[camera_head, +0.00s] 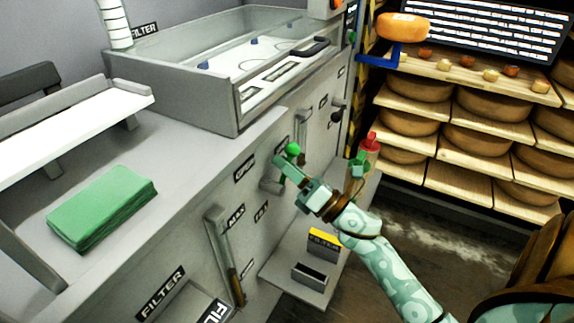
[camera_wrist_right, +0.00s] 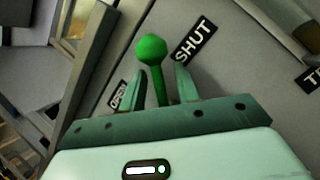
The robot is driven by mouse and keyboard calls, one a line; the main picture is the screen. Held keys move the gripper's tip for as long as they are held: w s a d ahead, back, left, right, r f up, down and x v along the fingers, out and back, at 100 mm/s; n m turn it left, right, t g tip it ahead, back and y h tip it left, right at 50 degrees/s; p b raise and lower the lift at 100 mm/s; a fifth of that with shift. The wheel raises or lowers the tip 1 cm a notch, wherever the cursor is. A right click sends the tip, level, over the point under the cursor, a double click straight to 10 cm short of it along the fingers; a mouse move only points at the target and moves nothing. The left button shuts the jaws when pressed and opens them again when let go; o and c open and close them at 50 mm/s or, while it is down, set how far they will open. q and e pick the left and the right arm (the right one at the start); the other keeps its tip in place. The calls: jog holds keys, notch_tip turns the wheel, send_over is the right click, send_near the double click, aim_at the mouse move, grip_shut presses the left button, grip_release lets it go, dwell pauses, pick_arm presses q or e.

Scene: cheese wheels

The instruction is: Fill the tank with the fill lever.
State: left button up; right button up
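The lever with a green ball knob (camera_head: 293,149) sticks out from the front of the grey cabinet. In the right wrist view its green knob (camera_wrist_right: 152,50) lies between OPEN and SHUT labels, nearer SHUT. My right gripper (camera_head: 288,172) is at this lever. In the wrist view my right gripper (camera_wrist_right: 147,80) is open, with a finger on each side of the lever's stem and gaps showing. The grey tank (camera_head: 180,92) stands on top of the cabinet; its water level is hard to tell. A vertical gauge (camera_head: 223,250) with a MAX label is below. My left gripper is out of view.
A green cloth stack (camera_head: 102,207) lies on the counter at left. Shelves of cheese wheels (camera_head: 478,141) fill the back right. A small ledge (camera_head: 290,268) juts out below the gripper.

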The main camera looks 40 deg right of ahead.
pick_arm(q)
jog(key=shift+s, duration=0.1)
pick_arm(e)
jog(key=shift+s, duration=0.1)
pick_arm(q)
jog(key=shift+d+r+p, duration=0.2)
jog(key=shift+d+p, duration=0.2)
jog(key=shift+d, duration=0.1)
pick_arm(e)
jog(key=v, duration=1.6)
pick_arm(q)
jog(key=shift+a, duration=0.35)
